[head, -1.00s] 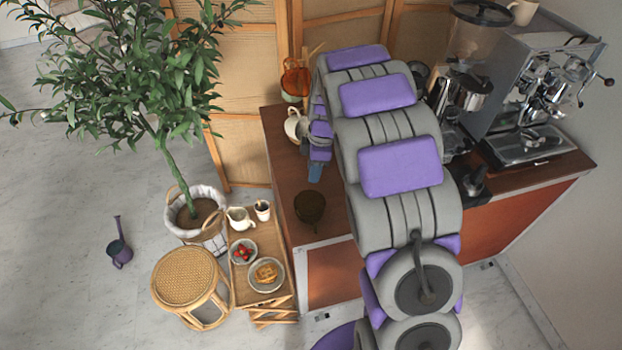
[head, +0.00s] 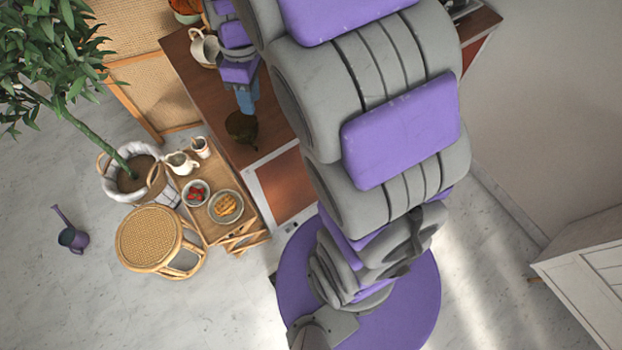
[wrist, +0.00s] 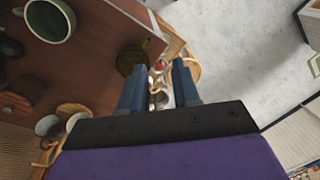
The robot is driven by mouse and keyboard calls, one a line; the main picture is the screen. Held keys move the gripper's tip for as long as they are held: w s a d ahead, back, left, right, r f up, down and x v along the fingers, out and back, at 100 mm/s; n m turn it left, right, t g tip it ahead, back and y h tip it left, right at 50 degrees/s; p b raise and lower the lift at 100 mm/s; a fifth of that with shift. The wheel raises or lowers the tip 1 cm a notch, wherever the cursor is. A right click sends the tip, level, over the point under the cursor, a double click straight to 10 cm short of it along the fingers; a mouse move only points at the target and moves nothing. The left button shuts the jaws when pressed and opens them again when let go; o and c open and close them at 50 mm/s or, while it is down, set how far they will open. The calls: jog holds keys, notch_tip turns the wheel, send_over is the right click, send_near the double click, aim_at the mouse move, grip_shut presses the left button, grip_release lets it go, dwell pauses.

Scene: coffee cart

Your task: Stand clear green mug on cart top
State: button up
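A see-through olive-green mug (head: 240,127) is on the brown cart top (head: 205,100), near its front edge. It also shows in the wrist view (wrist: 131,60), just past the tip of the left finger. I cannot tell whether it stands upright or is tilted. My gripper (head: 246,108) points down close beside the mug. In the wrist view my gripper (wrist: 160,72) has its two blue fingers apart, with nothing held between them. Whether a finger touches the mug is unclear.
A larger opaque green mug (wrist: 50,18) is on the cart in the wrist view. A cream jug (head: 205,48) is at the cart's back left. A low tray table (head: 213,222) with dishes and a rattan stool (head: 150,238) stand left. My arm hides much of the cart.

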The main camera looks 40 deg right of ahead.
jog(key=s+a+r+m+g+h, duration=0.1)
jog(key=s+m, duration=0.8)
jog(key=s, duration=1.5)
jog(key=shift+s, duration=0.15)
jog(key=shift+a+r, duration=0.1)
